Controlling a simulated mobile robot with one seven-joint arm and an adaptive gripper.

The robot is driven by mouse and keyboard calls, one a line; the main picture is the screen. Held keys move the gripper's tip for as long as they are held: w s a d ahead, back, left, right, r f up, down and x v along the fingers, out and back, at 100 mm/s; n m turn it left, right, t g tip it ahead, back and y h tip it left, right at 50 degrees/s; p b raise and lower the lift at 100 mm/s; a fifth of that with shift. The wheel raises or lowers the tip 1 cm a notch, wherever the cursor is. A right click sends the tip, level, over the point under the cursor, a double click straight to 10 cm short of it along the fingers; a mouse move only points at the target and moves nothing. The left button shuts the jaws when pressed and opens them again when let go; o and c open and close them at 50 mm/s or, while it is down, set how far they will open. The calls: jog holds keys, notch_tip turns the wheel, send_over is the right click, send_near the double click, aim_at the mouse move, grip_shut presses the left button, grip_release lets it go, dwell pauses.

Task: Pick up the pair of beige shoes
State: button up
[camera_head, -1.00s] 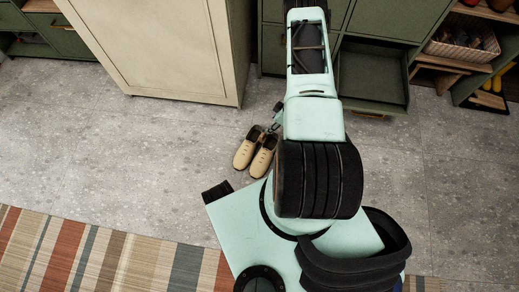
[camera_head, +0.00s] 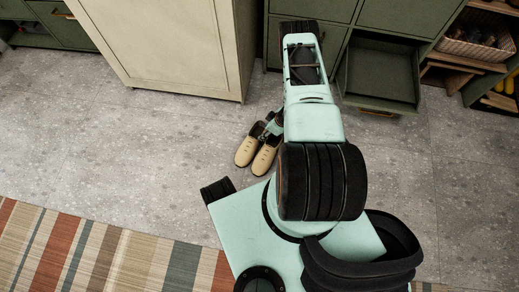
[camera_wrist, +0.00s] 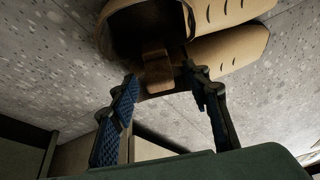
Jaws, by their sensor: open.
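The pair of beige shoes (camera_head: 256,149) stands side by side on the grey floor, just beyond my base, with dark openings toward my arm's end. In the wrist view the shoes (camera_wrist: 200,40) fill the upper middle, close to the fingertips. My gripper (camera_wrist: 157,80) is open, with its two blue-padded fingers apart and the heel end of a shoe between or just beyond the tips. I cannot tell whether the fingers touch it. In the head view my gripper (camera_head: 269,131) is small and partly hidden by my arm at the heel end of the shoes.
A beige cabinet (camera_head: 175,45) stands behind the shoes. A green cabinet has an open, empty-looking drawer (camera_head: 377,75) at right. A shelf with a basket (camera_head: 476,42) is at the far right. A striped rug (camera_head: 100,250) lies front left. The floor left of the shoes is clear.

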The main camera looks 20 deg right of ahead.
jog(key=shift+f, duration=0.15)
jog(key=shift+c, duration=0.2)
grip_shut()
jog(key=shift+w, duration=0.1)
